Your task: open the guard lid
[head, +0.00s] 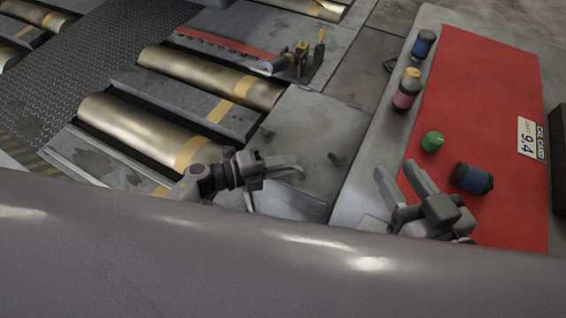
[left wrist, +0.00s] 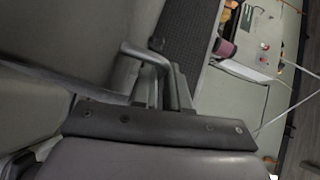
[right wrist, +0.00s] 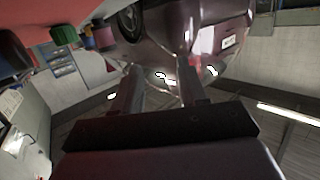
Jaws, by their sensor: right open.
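A flat grey metal panel (head: 312,118) with two small dark knobs lies right of the brass rollers in the head view. It may be the guard lid, but I cannot tell for sure; it looks flat and closed. My left gripper (head: 292,166) is over the panel's near part, with its fingers pointing right. My right gripper (head: 397,175) is open and empty, near the left edge of the red mat.
Brass rollers (head: 205,75) lie at left. A black clamp-like lever (head: 300,62) stands behind the panel. A large grey surface fills the near side.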

